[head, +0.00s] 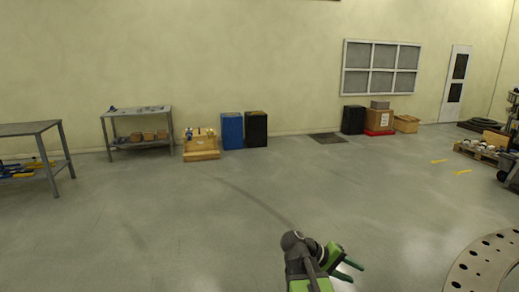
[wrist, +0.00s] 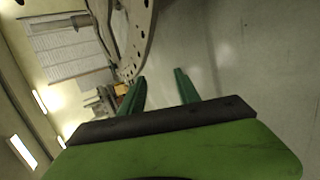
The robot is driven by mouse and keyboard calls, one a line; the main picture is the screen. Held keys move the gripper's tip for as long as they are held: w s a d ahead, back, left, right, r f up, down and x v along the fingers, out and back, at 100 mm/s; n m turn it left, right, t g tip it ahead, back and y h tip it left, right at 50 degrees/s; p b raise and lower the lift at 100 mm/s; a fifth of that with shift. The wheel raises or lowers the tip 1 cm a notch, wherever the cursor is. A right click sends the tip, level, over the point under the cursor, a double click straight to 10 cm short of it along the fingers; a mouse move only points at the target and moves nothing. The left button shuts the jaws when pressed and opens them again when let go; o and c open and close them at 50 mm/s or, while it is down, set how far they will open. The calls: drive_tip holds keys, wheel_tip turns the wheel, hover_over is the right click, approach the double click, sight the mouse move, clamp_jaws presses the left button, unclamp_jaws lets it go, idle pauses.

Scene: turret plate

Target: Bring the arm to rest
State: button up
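My gripper (head: 352,271) is at the bottom of the head view, right of centre, at the end of my grey and green arm. Its two green fingers stand apart with nothing between them. They also show in the wrist view (wrist: 162,88), spread and empty, over bare grey floor. The arm is raised clear of everything around it. A round metal turret plate with holes (head: 470,278) is at the bottom right of the head view, to the right of the gripper and apart from it. Part of its edge shows at the top of the wrist view (wrist: 136,45).
Open grey floor (head: 200,230) lies ahead. Metal tables (head: 140,112) stand at the left. A blue bin (head: 232,131), a black bin (head: 256,130) and boxes (head: 379,119) line the back wall. A loaded pallet (head: 478,152) is at the right.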

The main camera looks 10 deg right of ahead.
drive_tip(key=a+f+y, duration=0.3)
drive_tip(key=a, duration=0.5)
drive_tip(key=a+f+t+y, duration=0.1)
drive_tip(key=a+f+y, duration=0.3)
drive_tip(key=a, duration=0.5)
drive_tip(key=a+f+t+y, duration=0.1)
drive_tip(key=a+f+y, duration=0.2)
drive_tip(key=a, duration=0.6)
drive_tip(key=shift+w+a+f+n+y, duration=0.15)
drive_tip(key=shift+f+n+y, duration=0.15)
drive_tip(key=shift+n+y, duration=0.15)
